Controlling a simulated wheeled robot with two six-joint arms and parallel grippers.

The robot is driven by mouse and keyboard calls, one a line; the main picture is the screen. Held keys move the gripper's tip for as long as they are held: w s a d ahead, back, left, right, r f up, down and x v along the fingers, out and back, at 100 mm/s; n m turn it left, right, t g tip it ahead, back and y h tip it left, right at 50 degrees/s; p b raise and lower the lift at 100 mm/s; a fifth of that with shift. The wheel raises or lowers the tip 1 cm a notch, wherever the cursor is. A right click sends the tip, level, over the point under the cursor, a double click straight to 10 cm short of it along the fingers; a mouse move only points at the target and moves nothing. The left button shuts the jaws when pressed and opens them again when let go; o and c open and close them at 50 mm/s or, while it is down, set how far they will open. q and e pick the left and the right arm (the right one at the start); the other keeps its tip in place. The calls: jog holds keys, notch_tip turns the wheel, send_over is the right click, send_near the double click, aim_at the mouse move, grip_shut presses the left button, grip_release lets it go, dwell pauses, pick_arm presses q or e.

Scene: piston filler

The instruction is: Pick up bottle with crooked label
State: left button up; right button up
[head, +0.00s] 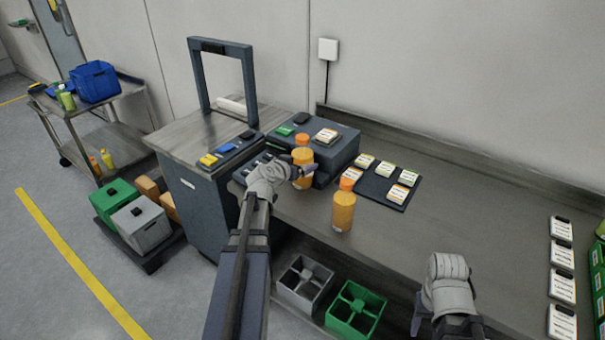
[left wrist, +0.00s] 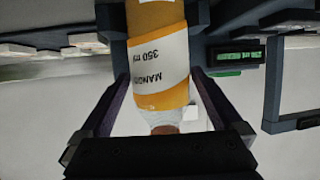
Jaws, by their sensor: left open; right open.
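An orange bottle (head: 303,156) with an orange cap stands upright by the dark machine at the bench's left end. My left gripper (head: 302,172) is open at this bottle, its fingers on either side. In the left wrist view the bottle (left wrist: 150,18) is upside down between the open fingers, with gaps beside it. Its white label (left wrist: 160,70) reads mango 350 ml and its edges run at a slant. A second orange bottle (head: 344,212) stands on the bench to the right, its label not visible. My right gripper (head: 440,290) is empty above the bench front.
A dark tray (head: 382,198) with several white-labelled cards lies behind the second bottle. More cards (head: 562,257) and green crates (head: 600,275) are at the right. Grey and green bins (head: 355,310) sit below the bench. The bench's middle right is clear.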

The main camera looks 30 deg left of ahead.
pick_arm(q)
jog(key=shift+x, duration=1.2)
jog(key=shift+c, duration=0.4)
grip_shut()
